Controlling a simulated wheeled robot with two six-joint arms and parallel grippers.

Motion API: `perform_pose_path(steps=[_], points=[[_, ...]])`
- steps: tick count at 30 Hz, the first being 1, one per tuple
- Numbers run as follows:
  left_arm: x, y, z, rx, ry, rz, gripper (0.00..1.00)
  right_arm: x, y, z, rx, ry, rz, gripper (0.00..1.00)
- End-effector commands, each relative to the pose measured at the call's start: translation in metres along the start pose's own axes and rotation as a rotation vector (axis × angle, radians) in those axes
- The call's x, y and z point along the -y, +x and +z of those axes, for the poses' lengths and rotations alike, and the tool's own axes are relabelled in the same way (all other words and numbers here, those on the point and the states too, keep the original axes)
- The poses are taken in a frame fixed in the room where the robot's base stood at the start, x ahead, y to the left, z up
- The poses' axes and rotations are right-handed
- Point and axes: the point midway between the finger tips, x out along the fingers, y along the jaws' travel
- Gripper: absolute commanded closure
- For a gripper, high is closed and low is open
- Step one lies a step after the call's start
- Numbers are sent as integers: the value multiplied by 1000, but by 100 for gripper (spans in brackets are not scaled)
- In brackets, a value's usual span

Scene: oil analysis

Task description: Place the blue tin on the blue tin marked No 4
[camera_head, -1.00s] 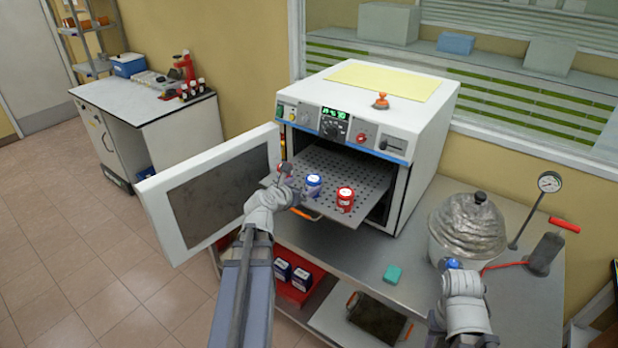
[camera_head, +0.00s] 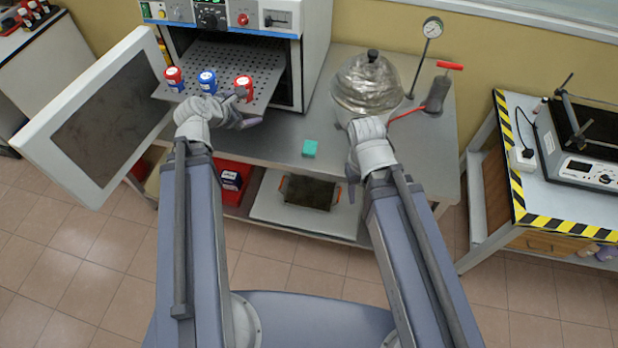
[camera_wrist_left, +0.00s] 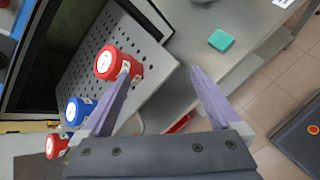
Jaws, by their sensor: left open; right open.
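A blue tin (camera_head: 207,80) with a white label stands on the perforated shelf (camera_head: 235,62) pulled out of the oven. A red tin (camera_head: 243,88) stands to its right, and a tin with a red upper part (camera_head: 173,77) to its left. The left wrist view shows the blue tin (camera_wrist_left: 78,110) between the two red-topped tins. No number is readable on any tin. My left gripper (camera_head: 246,108) is open and empty at the shelf's front edge; one finger is close to the right red tin (camera_wrist_left: 118,63). My right gripper (camera_head: 352,172) is open by the bench, its fingertips mostly hidden.
The open oven door (camera_head: 95,120) stands left of my left arm. A teal block (camera_head: 310,148) lies on the bench. A foil-covered vessel (camera_head: 366,84) and a gauge (camera_head: 432,28) stand behind my right gripper. A red bin (camera_head: 232,198) with dark blue items is below the bench.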

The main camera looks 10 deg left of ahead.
Motion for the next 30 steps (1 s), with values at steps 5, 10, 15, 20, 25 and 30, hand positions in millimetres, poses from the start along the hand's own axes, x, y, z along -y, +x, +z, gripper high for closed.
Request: perform_pose_path(steps=[5, 10, 15, 20, 25, 30], points=[[124, 22, 41, -17, 815, -379, 3, 0, 0, 0, 0, 0, 0, 50], [213, 10, 49, 69, 1533, -725, 3, 0, 0, 0, 0, 0, 0, 50], [262, -14, 47, 198, 2048, -1014, 3, 0, 0, 0, 0, 0, 0, 50], [280, -30, 45, 291, 2297, -1179, 3, 0, 0, 0, 0, 0, 0, 50], [284, -36, 44, 326, 2371, -1235, 3, 0, 0, 0, 0, 0, 0, 50], [283, -35, 44, 327, 2371, -1234, 3, 0, 0, 0, 0, 0, 0, 50]])
